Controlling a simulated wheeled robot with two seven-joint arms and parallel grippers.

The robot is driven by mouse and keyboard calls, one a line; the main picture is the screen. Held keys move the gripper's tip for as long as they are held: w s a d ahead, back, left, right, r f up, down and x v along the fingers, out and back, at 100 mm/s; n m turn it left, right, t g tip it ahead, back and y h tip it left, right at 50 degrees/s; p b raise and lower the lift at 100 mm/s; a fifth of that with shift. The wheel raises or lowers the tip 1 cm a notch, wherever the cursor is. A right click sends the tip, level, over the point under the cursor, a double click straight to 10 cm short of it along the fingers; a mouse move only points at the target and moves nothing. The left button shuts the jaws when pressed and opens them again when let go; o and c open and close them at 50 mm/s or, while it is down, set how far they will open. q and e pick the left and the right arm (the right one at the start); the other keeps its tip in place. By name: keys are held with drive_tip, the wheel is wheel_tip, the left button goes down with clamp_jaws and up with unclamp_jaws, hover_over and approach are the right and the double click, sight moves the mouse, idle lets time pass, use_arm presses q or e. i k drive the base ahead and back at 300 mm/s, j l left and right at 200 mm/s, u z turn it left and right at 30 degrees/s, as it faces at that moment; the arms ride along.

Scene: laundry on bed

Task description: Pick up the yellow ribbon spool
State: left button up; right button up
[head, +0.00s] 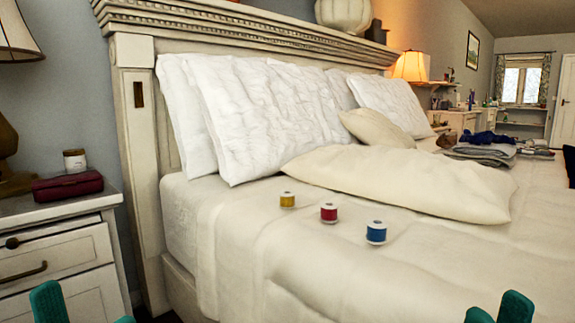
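The yellow ribbon spool (287,200) stands upright on the cream bedspread, near the left side of the bed and in front of the pillows. A red spool (328,213) and a blue spool (376,232) stand to its right in a slanting row, apart from each other. My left gripper (88,310) shows only as teal fingertips at the bottom left edge, spread apart and empty. My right gripper (497,311) shows as teal fingertips at the bottom right, with a gap between them and nothing held. Both are well short of the spools.
The bed (290,270) has white pillows (270,115) and a long cream pillow (400,180) behind the spools. A nightstand (55,255) with a dark red box (67,186) stands at the left. Folded clothes (480,153) lie farther back. The bedspread before the spools is clear.

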sight(286, 196)
drive_tip(key=i+j+z, duration=0.2)
drive_tip(key=z, duration=0.25)
drive_tip(key=i+j+z, duration=0.15)
drive_tip(key=j+z, duration=0.25)
